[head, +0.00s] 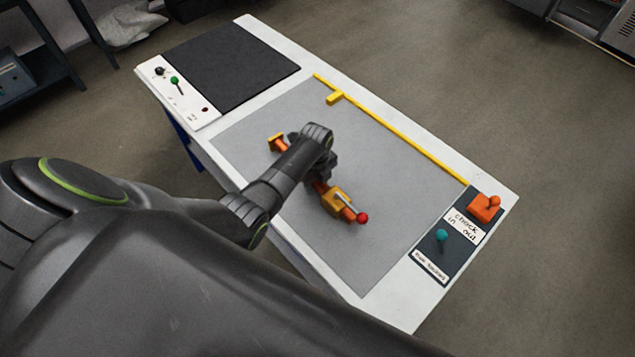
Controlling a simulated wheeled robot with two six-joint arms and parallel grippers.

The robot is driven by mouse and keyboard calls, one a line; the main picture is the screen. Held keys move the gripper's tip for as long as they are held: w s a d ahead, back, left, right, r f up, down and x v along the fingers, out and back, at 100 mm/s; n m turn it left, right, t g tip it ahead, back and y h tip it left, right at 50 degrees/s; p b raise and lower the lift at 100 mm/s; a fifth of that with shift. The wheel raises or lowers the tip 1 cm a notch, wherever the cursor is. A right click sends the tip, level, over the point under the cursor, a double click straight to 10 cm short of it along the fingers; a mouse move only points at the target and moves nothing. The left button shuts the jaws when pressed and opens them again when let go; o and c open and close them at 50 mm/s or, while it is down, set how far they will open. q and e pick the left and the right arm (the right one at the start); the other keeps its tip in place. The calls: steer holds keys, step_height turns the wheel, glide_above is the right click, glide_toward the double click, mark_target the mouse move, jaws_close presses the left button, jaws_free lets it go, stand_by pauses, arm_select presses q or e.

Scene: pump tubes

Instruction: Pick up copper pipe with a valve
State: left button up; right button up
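The copper pipe with a valve (337,202) lies on the grey mat of the white table, running diagonally. Its orange end piece (277,143) shows at the upper left, and a yellow valve body and a lever with a red knob (362,217) show at the lower right. My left gripper (322,178) is over the middle of the pipe and hides that part. Its fingers are hidden by the wrist, so I cannot tell whether they are open or shut, or whether they touch the pipe. My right gripper is not in view.
The white table (440,300) holds a dark pad (225,65) and a control panel with a green lever (175,81). A yellow rail (400,135) runs along the far edge. A dark check panel (455,240) has teal and orange controls. The mat around the pipe is clear.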

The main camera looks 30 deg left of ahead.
arm_select(q)
jaws_close()
steer(key=shift+w, duration=0.1)
steer(key=shift+r, duration=0.1)
